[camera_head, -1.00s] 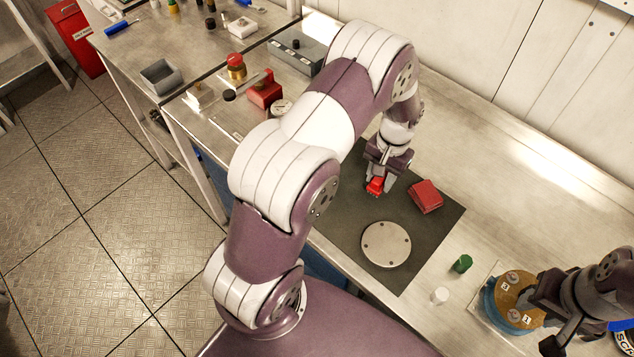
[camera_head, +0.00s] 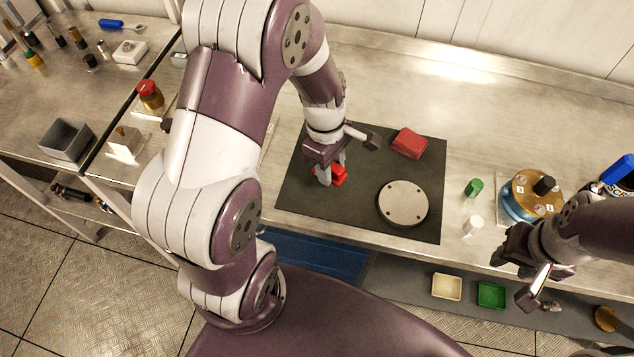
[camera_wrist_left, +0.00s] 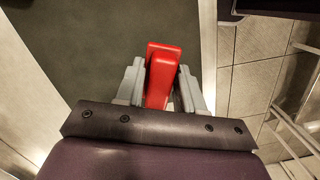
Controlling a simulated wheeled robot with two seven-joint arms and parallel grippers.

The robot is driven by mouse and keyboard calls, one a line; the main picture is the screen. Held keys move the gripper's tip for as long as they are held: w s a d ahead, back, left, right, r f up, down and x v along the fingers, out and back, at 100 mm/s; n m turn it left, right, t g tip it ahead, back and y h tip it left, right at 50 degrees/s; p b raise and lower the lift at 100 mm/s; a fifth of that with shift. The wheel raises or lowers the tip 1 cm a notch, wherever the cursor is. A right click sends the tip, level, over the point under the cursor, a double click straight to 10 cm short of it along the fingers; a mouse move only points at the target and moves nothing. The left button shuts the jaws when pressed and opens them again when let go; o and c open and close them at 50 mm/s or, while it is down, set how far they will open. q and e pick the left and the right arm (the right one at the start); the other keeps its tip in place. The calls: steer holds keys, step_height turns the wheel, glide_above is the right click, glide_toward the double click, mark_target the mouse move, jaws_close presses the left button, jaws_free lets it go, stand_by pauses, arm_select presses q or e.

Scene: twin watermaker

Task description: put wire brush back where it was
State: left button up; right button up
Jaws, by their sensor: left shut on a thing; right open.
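My left gripper (camera_head: 330,177) is shut on a red item (camera_head: 339,174), which I take for the wire brush; no bristles show. It is low over the left part of the dark mat (camera_head: 297,192). I cannot tell if the item touches the mat. In the left wrist view the red item (camera_wrist_left: 162,72) stands between the two grey fingers (camera_wrist_left: 160,88). My right gripper (camera_head: 514,274) is open and empty, at the bench's front edge near the blue-and-gold round device (camera_head: 520,207).
On the mat lie a red block (camera_head: 409,143) and a round metal disc (camera_head: 403,204). A green cap (camera_head: 474,187) and a white cap (camera_head: 473,225) stand right of it. A red-topped part (camera_head: 150,94) and a grey bin (camera_head: 66,139) are left. The back bench is clear.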

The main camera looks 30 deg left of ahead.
arm_select(q)
steer(key=shift+s+a+f, duration=0.85)
steer(key=shift+f, duration=2.1)
steer(key=shift+f, duration=0.1)
steer(key=o, duration=1)
step_height(320, 180, up, 12)
steer(key=a, duration=0.1)
steer(key=s+d+m, duration=0.1)
steer(key=m, duration=0.4)
steer(key=s+d+m+t+y, duration=0.1)
steer(key=s+m, duration=0.1)
steer(key=m, duration=0.4)
steer(key=s+d+m, duration=0.1)
steer(key=m, duration=0.4)
steer(key=shift+s+d+m+t, duration=0.15)
steer(key=shift+m+t, duration=0.15)
